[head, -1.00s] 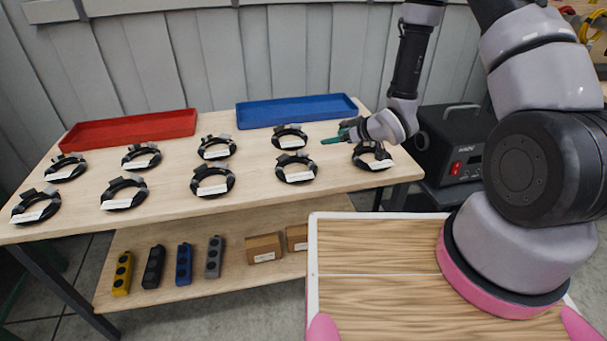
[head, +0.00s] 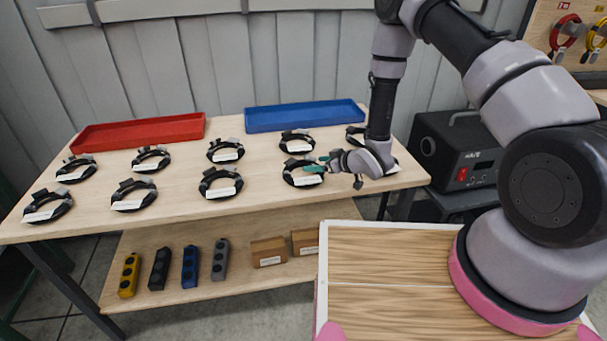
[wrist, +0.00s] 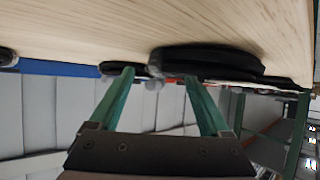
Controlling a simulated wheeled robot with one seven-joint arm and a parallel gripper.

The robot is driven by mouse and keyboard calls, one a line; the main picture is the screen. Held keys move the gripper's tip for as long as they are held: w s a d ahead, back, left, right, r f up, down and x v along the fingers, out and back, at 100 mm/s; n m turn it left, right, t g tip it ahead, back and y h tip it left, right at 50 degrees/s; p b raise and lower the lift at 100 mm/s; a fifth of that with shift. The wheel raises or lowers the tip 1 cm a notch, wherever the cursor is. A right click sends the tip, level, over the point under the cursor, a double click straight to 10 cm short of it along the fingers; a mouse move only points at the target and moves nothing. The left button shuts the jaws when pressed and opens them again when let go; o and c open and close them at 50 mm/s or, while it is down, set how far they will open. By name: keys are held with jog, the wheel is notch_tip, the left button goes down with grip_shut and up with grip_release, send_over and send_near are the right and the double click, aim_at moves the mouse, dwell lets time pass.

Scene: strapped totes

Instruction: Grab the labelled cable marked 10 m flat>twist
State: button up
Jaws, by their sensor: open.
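Several black coiled cables with white labels lie in two rows on the wooden table (head: 262,190). The print is too small to read, so I cannot tell which is marked 10 m flat>twist. My gripper (head: 325,168), with green fingers, is open at the right edge of a front-row coil (head: 290,178). I cannot tell whether it touches. A back-row coil (head: 297,136) lies just behind. In the wrist view, my open gripper (wrist: 159,74) has a black coil (wrist: 215,62) ahead, mostly beyond the right finger; no label is legible.
A red tray (head: 135,133) and a blue tray (head: 305,117) stand at the table's back. My arm partly hides coils at the right end. A black power unit (head: 455,150) stands right of the table. Power strips and small boxes (head: 268,252) lie on the lower shelf.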

jog(key=shift+x, duration=1)
grip_shut()
